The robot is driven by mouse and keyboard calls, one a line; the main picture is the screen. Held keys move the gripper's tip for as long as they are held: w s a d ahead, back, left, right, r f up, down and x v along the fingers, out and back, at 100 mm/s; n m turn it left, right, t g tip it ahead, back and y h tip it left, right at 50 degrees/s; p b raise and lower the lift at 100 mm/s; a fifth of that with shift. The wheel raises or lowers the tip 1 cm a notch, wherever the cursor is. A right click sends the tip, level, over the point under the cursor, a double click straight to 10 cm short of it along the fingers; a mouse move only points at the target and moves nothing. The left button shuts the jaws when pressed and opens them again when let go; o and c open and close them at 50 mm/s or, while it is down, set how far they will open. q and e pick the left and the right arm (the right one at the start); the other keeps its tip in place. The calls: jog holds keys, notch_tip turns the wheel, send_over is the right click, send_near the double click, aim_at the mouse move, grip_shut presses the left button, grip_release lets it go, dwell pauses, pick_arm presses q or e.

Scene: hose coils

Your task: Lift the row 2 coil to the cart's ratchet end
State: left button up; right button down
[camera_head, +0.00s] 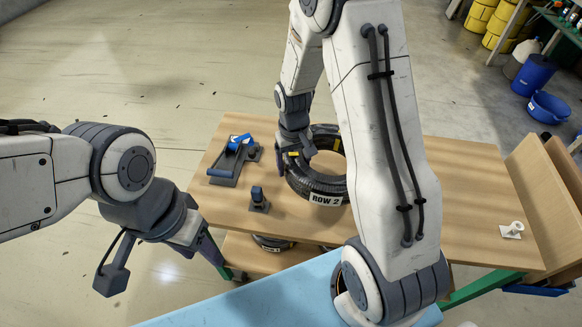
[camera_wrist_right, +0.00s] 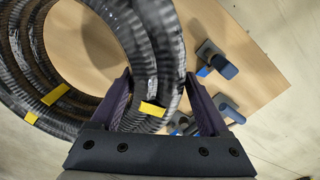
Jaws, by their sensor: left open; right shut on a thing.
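The row 2 coil (camera_head: 318,182), a black hose ring with a "ROW 2" label, is at the left part of the wooden cart top (camera_head: 470,205); I cannot tell whether it touches the wood. My right gripper (camera_head: 297,150) is shut on its left side; the right wrist view shows the black hose (camera_wrist_right: 150,55) between the fingers (camera_wrist_right: 163,105). The ratchet (camera_head: 232,160) with blue parts is at the cart's left end, left of the coil. My left gripper (camera_head: 222,262) is open and empty, off the cart's front left corner. My right arm hides part of the coil.
A small dark fitting with a blue top (camera_head: 258,200) stands in front of the ratchet. Another coil (camera_head: 272,243) lies on the lower shelf. A white fitting (camera_head: 512,230) is at the cart's right end. A light blue surface (camera_head: 270,298) lies in front. Blue tubs (camera_head: 547,107) are far right.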

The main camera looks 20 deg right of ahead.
jog(key=d+f+m+b, duration=0.1)
jog(key=d+f, duration=0.3)
jog(key=d, duration=0.4)
jog(key=shift+w+h, duration=0.3)
jog(key=shift+h, duration=0.1)
jog(key=shift+s, duration=0.1)
notch_tip(320, 180, down, 5)
jog(key=b, duration=0.3)
jog(key=shift+r, duration=0.2)
jog(key=shift+f+b, duration=0.2)
jog(key=shift+b, duration=0.15)
dwell(0.4)
